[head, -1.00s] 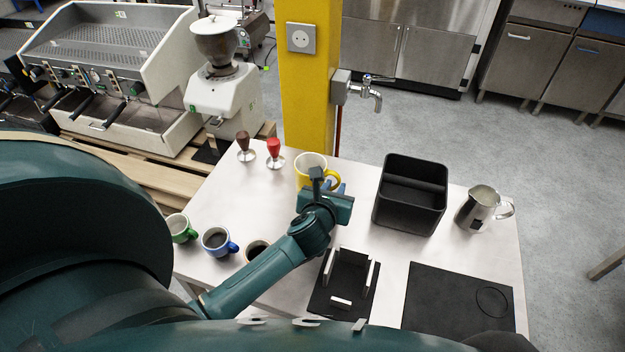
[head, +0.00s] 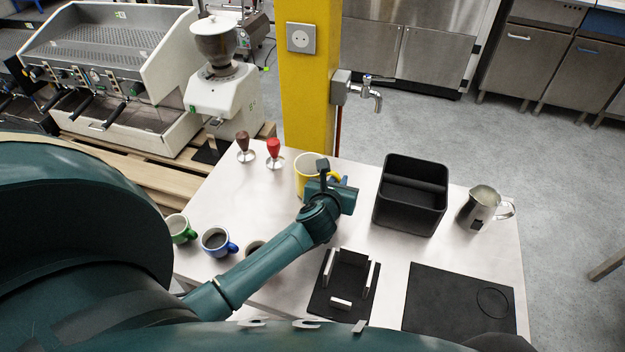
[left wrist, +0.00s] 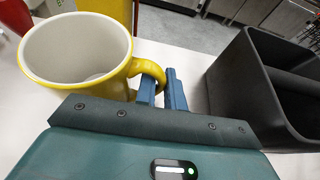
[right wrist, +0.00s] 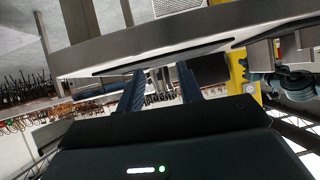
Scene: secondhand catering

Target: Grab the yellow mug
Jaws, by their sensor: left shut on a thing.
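The yellow mug (head: 304,178) with a white inside stands upright near the back of the white table, in front of the yellow pillar. In the left wrist view the mug (left wrist: 75,58) is at the left, its handle reaching between the blue fingers. My left gripper (left wrist: 162,88) is shut on that handle; in the head view the gripper (head: 338,182) partly hides the mug's right side. I cannot tell whether the mug touches the table. My right gripper (right wrist: 160,90) shows only in its wrist view, open and empty, away from the mug.
A black bin (head: 410,200) stands right of the mug, with a steel pitcher (head: 481,207) beyond. Two tampers, brown (head: 244,147) and red (head: 274,152), stand left. Green (head: 180,229) and blue (head: 217,241) mugs are front left; another is partly hidden by my arm. A black mat (head: 455,298) lies front right.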

